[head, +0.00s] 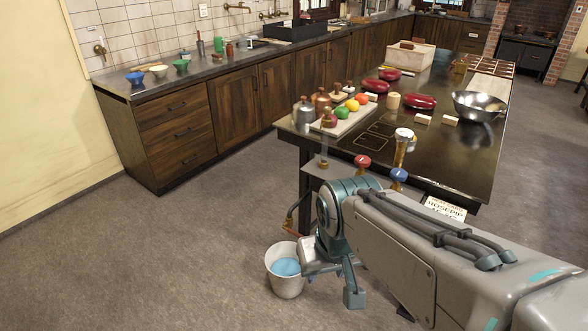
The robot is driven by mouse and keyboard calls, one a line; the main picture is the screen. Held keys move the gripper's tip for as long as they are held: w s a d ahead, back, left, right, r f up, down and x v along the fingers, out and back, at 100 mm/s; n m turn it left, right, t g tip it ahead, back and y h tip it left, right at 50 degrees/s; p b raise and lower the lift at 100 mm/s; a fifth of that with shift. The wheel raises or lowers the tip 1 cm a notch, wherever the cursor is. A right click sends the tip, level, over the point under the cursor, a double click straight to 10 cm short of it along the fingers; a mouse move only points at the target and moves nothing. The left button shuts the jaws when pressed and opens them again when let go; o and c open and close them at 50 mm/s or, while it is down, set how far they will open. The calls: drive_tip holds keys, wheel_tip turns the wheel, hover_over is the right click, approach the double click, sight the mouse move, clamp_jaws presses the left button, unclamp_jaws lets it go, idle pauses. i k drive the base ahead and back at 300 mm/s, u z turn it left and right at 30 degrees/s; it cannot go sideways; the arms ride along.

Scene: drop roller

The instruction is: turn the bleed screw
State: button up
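My gripper (331,288) hangs low at the end of the bent arm, beside the near left end of the island. Its teal fingers look spread apart, with nothing seen between them. A dark pipe with a small copper-coloured fitting (290,227) shows just left of my arm, below the island top. I cannot make out a bleed screw for certain; it may be at this fitting or hidden behind my arm. A white bucket (285,284) holding blue liquid stands on the floor below the fitting, close to the left of my gripper.
A red knob (362,161) and a blue knob (398,174) stand by the near edge of the dark island (455,160). A wooden counter (215,115) lines the wall. The floor at left is clear.

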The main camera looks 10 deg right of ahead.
sight(326, 110)
drive_tip(key=z, duration=0.55)
drive_tip(key=k, duration=0.65)
drive_tip(key=z, duration=1.05)
drive_tip(key=i, duration=1.8)
drive_tip(key=u, duration=0.95)
drive_tip(key=i, duration=0.35)
drive_tip(key=u, duration=0.3)
